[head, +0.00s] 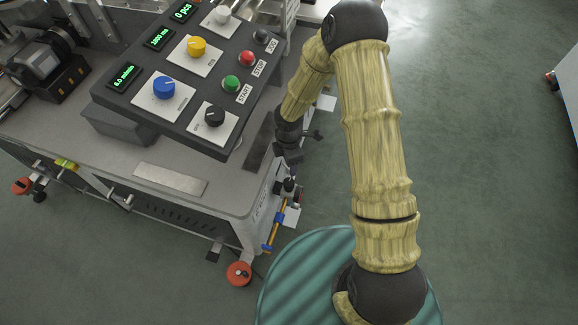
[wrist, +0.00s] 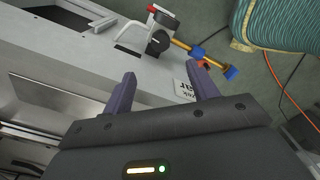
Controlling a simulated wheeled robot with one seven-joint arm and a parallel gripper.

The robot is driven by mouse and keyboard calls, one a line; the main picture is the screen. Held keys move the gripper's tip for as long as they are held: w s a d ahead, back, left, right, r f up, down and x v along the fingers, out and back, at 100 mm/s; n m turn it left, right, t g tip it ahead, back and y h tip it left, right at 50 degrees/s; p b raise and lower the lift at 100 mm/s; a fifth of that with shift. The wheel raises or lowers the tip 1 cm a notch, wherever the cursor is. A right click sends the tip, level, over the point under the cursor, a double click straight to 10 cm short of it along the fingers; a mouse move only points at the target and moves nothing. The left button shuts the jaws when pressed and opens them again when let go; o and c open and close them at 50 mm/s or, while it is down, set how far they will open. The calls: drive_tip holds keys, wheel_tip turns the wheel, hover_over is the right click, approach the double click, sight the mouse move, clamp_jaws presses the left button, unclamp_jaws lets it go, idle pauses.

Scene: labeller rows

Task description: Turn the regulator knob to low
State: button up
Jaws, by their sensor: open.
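My gripper (head: 288,152) hangs beside the right edge of the machine in the head view. In the wrist view its two purple-grey fingers (wrist: 162,82) are apart with nothing between them. Beyond the fingertips a black round knob (wrist: 157,42) sits on a fitting at the machine's edge, apart from the fingers. That fitting (head: 290,190) shows small and dark below my gripper in the head view. The panel also has a black knob (head: 214,116) on a white plate. Which knob is the regulator is not readable, and neither are the settings.
The control panel (head: 150,118) carries a blue knob (head: 164,87), a yellow knob (head: 197,47) and coloured buttons. A blue and yellow pipe (wrist: 205,56) runs from the fitting. Open floor (head: 480,170) lies right of my arm. A grey deck (head: 225,170) is in front of the panel.

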wheel_tip(320, 180, up, 4)
drive_tip(key=shift+r+p, duration=0.15)
drive_tip(key=shift+p, duration=0.2)
drive_tip(key=s+d+r+m+t, duration=0.1)
drive_tip(key=s+d+r+m, duration=0.5)
drive_tip(key=r+m, duration=0.4)
drive_tip(key=s+d+r+m+t, duration=0.1)
drive_tip(key=s+d+r+m, duration=0.5)
drive_tip(key=r+m, duration=0.5)
drive_tip(key=shift+s+d+m+t, duration=0.3)
drive_tip(key=shift+s+d+m, duration=0.1)
drive_tip(key=shift+d, duration=0.3)
drive_tip(key=shift+w, duration=0.1)
drive_tip(key=c, duration=0.5)
drive_tip(key=shift+w+a, duration=0.1)
drive_tip(key=shift+a, duration=0.05)
